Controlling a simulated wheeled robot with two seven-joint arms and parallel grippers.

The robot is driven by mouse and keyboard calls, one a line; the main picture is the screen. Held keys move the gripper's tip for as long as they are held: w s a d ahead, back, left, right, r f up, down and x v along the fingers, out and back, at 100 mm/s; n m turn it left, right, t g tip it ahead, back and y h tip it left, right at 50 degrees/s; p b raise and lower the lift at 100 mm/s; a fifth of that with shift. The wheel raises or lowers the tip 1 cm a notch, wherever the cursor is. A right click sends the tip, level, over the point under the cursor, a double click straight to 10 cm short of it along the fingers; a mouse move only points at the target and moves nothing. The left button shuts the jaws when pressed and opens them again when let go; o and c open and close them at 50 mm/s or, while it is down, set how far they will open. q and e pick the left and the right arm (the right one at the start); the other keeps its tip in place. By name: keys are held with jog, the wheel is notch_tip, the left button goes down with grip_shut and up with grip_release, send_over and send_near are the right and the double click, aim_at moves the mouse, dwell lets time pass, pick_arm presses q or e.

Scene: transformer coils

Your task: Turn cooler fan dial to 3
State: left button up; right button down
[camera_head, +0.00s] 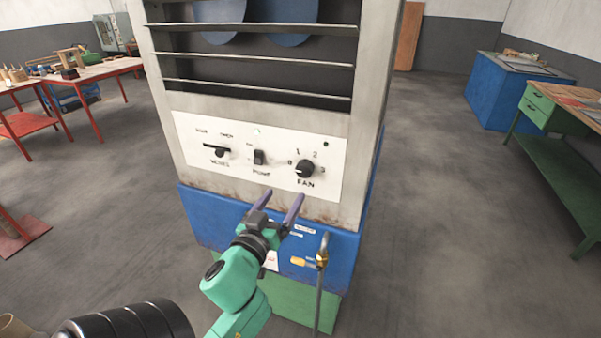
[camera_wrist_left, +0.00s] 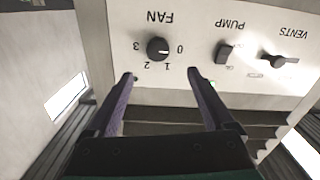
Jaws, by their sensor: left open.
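The fan dial (camera_head: 305,168) is a round black knob on the white panel (camera_head: 340,154) of the cooler, with numbers 0 to 3 around it. In the left wrist view, upside down, the dial (camera_wrist_left: 158,48) has a pale mark pointing toward 0. My left gripper (camera_head: 281,199) is open and empty, its two purple fingers pointing at the cooler just below the panel in the head view. In the wrist view its fingertips (camera_wrist_left: 159,80) lie to either side of the dial's line, apart from the knob. My right gripper is not in view.
The pump switch (camera_head: 259,157) and vents knob (camera_head: 217,151) are left of the dial. Louvre slats (camera_head: 255,60) are above the panel. A pipe with a yellow-handled tap (camera_head: 321,258) stands right of my left gripper. Benches (camera_head: 90,72) are well away.

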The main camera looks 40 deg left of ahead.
aim_at(302, 172)
pick_arm(q)
jog(key=p+x, duration=0.2)
jog(key=x, duration=1)
jog(key=shift+d+p, duration=0.15)
jog(key=shift+p, duration=0.2)
jog(key=shift+s, duration=0.1)
jog(key=c, duration=1.4)
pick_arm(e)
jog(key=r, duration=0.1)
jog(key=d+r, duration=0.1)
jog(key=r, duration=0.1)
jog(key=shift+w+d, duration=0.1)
